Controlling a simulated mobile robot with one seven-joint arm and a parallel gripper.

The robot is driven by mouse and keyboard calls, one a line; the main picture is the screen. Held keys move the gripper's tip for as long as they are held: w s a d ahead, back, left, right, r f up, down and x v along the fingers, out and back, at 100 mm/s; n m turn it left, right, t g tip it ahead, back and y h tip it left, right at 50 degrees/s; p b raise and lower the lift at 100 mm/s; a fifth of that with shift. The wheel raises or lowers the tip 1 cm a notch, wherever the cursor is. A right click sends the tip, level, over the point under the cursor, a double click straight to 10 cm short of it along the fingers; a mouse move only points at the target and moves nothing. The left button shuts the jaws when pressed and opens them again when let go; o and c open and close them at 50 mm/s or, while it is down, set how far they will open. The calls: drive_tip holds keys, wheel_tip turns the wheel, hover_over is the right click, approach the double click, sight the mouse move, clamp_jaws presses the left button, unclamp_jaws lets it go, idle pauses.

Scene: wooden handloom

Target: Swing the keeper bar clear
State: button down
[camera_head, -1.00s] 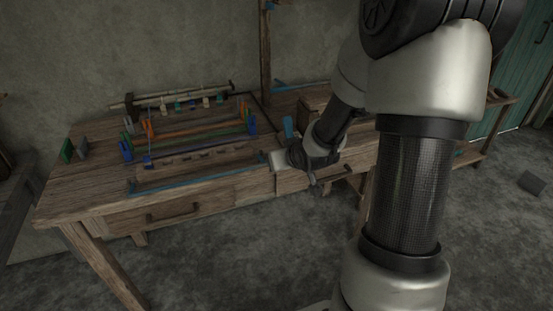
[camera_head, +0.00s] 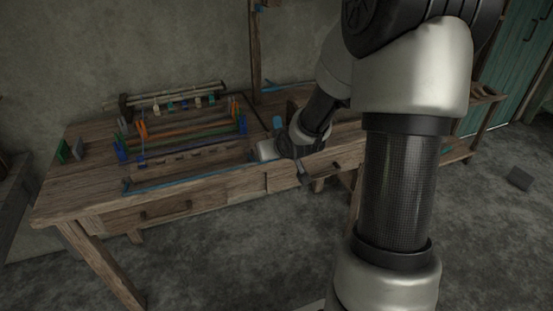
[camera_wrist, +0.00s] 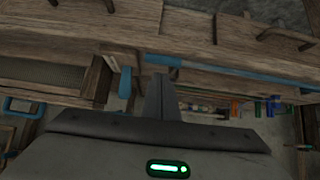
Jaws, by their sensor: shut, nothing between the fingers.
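A long blue bar (camera_head: 190,178) lies along the front edge of the wooden loom bench and looks like the keeper bar, though I cannot be sure. In the wrist view it runs to the right as a blue strip (camera_wrist: 235,73), with a short blue end piece near the fingertips. My gripper (camera_wrist: 161,88) is shut and empty, with its fingertips close to the bar's end. I cannot tell whether they touch it.
Behind the bar are an orange rod (camera_head: 185,135), blue and green pegs and a rack of small coloured pieces. A drawer with a handle (camera_head: 168,211) is below the front edge. A wooden post (camera_head: 255,55) stands at the back.

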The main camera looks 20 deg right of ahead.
drive_tip(key=s+f, duration=0.3)
drive_tip(key=s, duration=0.6)
idle(1.0)
